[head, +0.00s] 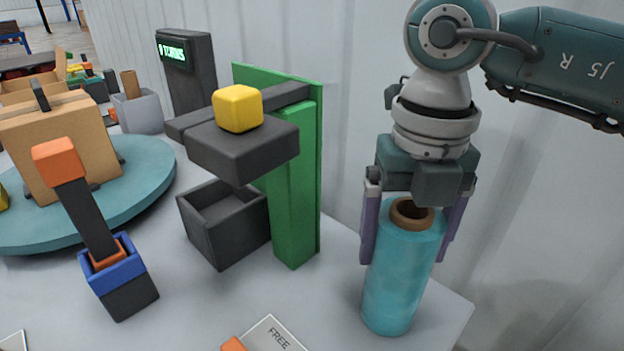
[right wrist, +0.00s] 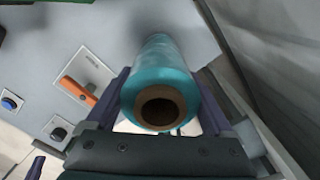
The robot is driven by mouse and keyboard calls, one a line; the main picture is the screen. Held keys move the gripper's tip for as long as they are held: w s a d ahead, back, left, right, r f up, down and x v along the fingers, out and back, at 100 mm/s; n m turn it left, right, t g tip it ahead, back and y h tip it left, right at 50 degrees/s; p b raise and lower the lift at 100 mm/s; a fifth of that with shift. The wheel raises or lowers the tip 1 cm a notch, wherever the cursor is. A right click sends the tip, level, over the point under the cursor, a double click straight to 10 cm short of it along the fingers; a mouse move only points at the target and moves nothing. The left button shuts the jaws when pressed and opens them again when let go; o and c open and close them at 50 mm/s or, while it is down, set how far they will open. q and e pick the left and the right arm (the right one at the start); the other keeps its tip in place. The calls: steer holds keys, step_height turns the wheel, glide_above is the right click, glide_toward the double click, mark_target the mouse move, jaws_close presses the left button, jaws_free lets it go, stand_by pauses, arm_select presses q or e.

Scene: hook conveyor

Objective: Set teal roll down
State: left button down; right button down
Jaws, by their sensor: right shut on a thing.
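The teal roll (head: 400,275) stands upright near the right end of the grey table (head: 340,318), its brown core ring facing up. My right gripper (head: 412,245) comes down from above and is shut on the roll, with one purple finger on each side near its top. In the right wrist view the roll (right wrist: 162,85) sits between the two fingers, its open core toward the camera. Its bottom is at or close to the tabletop; I cannot tell whether it touches.
A green post (head: 293,190) with dark arms and a yellow block (head: 238,108) stands left of the roll. A FREE card (head: 272,335) with an orange piece lies in front. A teal turntable (head: 150,175) bears a cardboard box (head: 62,140). A pale wall is close behind.

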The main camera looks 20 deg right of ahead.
arm_select(q)
steer(key=shift+f, duration=0.15)
arm_select(e)
steer(key=shift+f, duration=0.1)
arm_select(q)
steer(key=shift+a, duration=0.1)
arm_select(e)
jaws_free()
steer(key=shift+r, duration=0.4)
step_height(320, 180, up, 12)
steer(key=shift+f, duration=0.25)
steer(key=shift+s, duration=0.1)
